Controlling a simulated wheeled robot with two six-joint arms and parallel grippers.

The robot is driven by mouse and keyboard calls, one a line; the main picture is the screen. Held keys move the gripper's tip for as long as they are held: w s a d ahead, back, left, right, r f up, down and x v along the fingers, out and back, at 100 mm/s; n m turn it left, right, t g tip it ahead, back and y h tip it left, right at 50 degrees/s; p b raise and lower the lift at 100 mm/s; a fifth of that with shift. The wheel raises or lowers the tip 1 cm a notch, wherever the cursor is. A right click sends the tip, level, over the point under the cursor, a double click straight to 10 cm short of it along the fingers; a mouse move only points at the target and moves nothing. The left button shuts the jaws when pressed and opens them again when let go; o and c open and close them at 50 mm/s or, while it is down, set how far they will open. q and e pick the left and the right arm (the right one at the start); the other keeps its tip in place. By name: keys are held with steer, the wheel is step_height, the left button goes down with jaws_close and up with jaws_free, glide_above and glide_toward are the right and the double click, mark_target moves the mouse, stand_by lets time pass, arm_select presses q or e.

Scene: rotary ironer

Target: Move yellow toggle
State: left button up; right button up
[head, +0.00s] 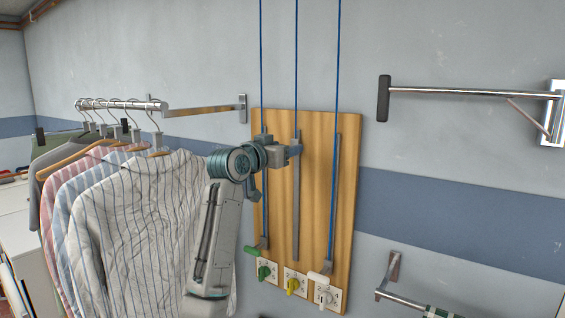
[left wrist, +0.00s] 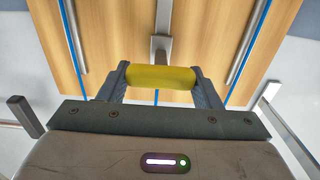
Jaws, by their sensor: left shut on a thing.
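The yellow toggle (left wrist: 160,77) is a yellow bar on a metal stem, seen in the left wrist view in front of the wooden board. My left gripper (left wrist: 160,88) is shut on it, one finger at each end. In the head view my left gripper (head: 294,150) is at the upper part of the board's middle metal track (head: 296,220) and hides the toggle. A blue cord (head: 296,60) runs straight up from there. My right gripper is not in view.
The wooden board (head: 348,180) also bears a green toggle (head: 252,250) and a white toggle (head: 319,277), both low on side tracks. Green, yellow and white knobs sit below. Hanging striped shirts (head: 130,230) stand left; a metal wall bar (head: 460,93) juts out right.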

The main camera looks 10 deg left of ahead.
arm_select(q)
steer(key=shift+r, duration=0.7)
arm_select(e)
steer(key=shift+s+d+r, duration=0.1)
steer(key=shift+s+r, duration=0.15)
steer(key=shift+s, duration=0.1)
arm_select(q)
steer(key=shift+r, duration=0.1)
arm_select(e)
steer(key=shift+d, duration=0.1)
arm_select(q)
steer(key=o, duration=1.4)
steer(key=shift+f, duration=0.2)
steer(key=shift+s+a+f, duration=0.1)
steer(key=shift+s, duration=0.05)
steer(key=b+v, duration=0.5)
steer(key=v, duration=0.5)
steer(key=shift+s, duration=0.25)
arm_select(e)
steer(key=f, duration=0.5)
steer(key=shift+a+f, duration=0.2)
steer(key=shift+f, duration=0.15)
